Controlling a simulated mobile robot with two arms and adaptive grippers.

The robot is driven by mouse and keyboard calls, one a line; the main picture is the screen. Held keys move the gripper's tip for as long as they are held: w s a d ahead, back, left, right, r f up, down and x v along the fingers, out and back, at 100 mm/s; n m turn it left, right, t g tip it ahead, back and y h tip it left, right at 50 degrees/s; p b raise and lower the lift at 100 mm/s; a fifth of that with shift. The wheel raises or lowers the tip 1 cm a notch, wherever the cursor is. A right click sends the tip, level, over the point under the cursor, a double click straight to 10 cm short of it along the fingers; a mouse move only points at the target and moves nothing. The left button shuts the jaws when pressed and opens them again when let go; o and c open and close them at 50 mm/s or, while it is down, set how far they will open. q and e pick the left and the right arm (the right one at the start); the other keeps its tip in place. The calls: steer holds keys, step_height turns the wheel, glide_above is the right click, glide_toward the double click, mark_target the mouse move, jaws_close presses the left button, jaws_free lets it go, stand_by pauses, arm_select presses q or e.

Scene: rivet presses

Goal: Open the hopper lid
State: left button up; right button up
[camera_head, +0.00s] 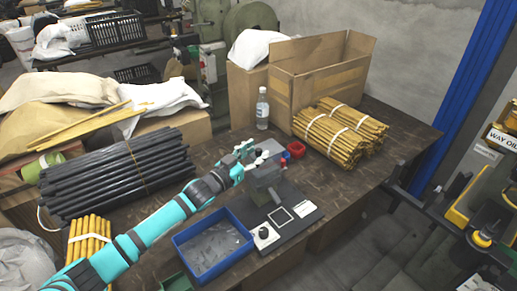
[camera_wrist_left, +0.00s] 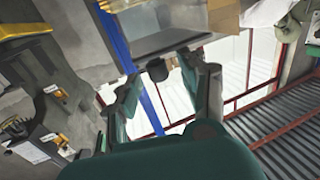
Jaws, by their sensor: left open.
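A small grey machine (camera_head: 264,178) with a boxy upper part, seemingly the press with its hopper, stands on a black base plate (camera_head: 290,222) at the table's front. My left gripper (camera_head: 255,155) is at the top of this machine, with its fingers apart. In the left wrist view the open fingers (camera_wrist_left: 160,72) stand either side of a small dark knob (camera_wrist_left: 157,69), close to the edge of a flat grey surface (camera_wrist_left: 178,38) that may be the lid. I cannot tell whether the fingers touch the knob. My right gripper is not in view.
A blue bin (camera_head: 213,246) of flat pieces stands left of the base. Small red bins (camera_head: 295,149), a bottle (camera_head: 262,108), rod bundles (camera_head: 340,130) and an open cardboard box (camera_head: 318,75) stand behind. Dark rods (camera_head: 120,175) lie to the left.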

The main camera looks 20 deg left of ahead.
arm_select(q)
steer(key=shift+x, duration=0.85)
steer(key=shift+c, duration=0.2)
jaws_close()
steer(key=shift+w+d+f, duration=0.1)
steer(key=shift+w+f, duration=0.05)
steer(key=shift+f, duration=0.05)
